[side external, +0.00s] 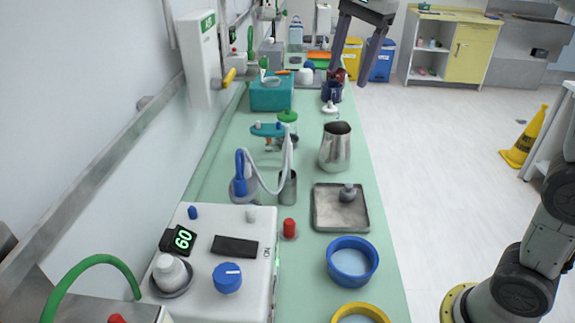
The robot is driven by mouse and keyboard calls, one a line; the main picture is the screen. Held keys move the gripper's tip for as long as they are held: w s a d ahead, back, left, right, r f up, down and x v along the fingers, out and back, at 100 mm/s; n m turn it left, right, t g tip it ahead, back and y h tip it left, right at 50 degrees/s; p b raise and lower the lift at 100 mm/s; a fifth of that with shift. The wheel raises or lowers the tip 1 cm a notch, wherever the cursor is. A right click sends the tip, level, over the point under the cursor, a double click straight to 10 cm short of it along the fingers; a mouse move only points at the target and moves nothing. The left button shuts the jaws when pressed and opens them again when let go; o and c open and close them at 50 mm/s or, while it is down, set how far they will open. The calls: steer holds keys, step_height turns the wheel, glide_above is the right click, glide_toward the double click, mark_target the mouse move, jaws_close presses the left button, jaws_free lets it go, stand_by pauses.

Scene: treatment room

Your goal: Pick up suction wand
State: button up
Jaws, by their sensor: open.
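The likely suction wand is the pale, upright, tube-like piece (289,150) standing in a grey metal cup (288,188) on the green counter. A white hose (262,180) loops from it to a blue upright part (240,172) on the left; I cannot tell exactly where wand and hose meet. My gripper (351,82) is at the top of the side external view, farther along the counter. Its two dark fingers point down, apart. It is well away from the wand, near a dark cup (332,92) holding red items; I see nothing held.
A metal jug (335,148) and a steel tray (327,220) with a small grey object stand right of the wand. A white machine (215,285) with a blue knob is in front. A teal box (271,95) stands behind. The wall is close on the left.

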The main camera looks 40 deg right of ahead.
steer(key=w+a+f+m+g, duration=0.1)
steer(key=w+f, duration=0.2)
steer(key=w, duration=0.3)
steer(key=w+a+f+g, duration=0.1)
steer(key=w+f, duration=0.3)
steer(key=w, duration=0.1)
glide_above(288, 159)
steer(key=w+d, duration=0.2)
steer(key=f, duration=0.4)
steer(key=shift+s+a+f, duration=0.1)
steer(key=shift+a+f, duration=0.05)
steer(key=shift+a, duration=0.1)
step_height(288, 159, down, 8)
steer(key=shift+r, duration=0.1)
steer(key=shift+s+a+f, duration=0.15)
steer(key=shift+f, duration=0.85)
steer(key=shift+s+a+f, duration=0.1)
steer(key=shift+f, duration=0.9)
steer(key=shift+s+a+f, duration=0.15)
steer(key=shift+f, duration=0.85)
jaws_close()
